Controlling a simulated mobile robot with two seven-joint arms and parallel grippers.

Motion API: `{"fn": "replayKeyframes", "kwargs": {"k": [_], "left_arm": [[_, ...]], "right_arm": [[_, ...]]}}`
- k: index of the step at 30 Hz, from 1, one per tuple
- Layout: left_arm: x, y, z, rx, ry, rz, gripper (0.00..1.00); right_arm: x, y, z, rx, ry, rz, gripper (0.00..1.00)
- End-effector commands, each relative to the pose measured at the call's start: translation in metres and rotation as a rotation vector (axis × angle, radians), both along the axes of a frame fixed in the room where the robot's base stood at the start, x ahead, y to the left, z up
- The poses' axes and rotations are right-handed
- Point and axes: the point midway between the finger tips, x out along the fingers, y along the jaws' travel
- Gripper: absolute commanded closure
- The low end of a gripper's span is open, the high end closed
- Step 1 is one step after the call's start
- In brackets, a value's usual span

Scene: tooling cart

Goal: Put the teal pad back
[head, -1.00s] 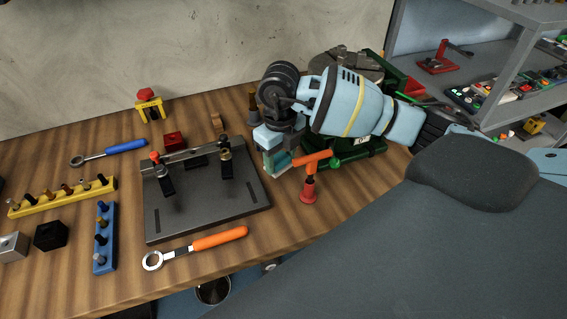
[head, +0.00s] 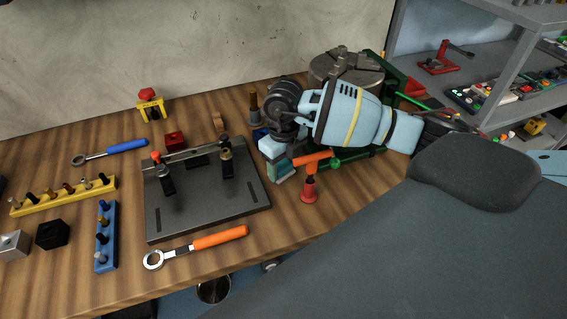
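My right gripper (head: 274,148) reaches in from the right and points down over the wood bench, right of the dark fixture plate. A small teal block, which looks like the teal pad (head: 285,170), is at its fingertips and moves with it. The fingers are mostly hidden by the hand, so the grip itself shows poorly. The pad is just left of an orange-handled tool on a red base (head: 310,188); I cannot tell whether they touch. My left gripper is not in view.
The dark fixture plate (head: 205,208) with upright clamps is left of the gripper. An orange ring wrench (head: 218,238) lies in front of it. A green machine with a round grey chuck (head: 345,68) stands behind my arm. Bare bench lies between plate and red base.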

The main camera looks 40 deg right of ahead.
Motion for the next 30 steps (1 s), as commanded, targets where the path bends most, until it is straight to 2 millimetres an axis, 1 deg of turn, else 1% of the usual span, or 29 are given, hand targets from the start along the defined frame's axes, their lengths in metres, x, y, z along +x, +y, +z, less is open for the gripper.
{"fn": "replayKeyframes", "kwargs": {"k": [1, 3, 4, 12, 16, 20, 24, 30], "left_arm": [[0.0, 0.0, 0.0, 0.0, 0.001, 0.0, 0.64], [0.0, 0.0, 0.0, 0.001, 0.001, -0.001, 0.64], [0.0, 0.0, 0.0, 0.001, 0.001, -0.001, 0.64], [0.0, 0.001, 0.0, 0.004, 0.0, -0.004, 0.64], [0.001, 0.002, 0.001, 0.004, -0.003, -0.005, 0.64], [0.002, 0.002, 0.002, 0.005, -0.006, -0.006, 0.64], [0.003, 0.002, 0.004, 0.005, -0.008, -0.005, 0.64], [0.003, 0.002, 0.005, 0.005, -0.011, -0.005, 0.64]], "right_arm": [[0.0, 0.0, 0.0, 0.0, 0.001, 0.0, 0.38], [0.0, 0.0, 0.0, 0.0, 0.001, 0.0, 0.29], [0.0, 0.0, 0.0, 0.0, 0.001, 0.0, 0.26], [0.0, 0.0, 0.001, 0.0, 0.0, 0.0, 0.26], [0.001, 0.0, 0.009, 0.001, -0.003, 0.001, 0.26], [0.001, 0.0, 0.029, 0.001, -0.005, 0.001, 0.26], [0.001, 0.0, 0.058, 0.001, -0.006, 0.0, 0.26], [0.001, 0.0, 0.095, 0.001, -0.004, 0.001, 0.26]]}}
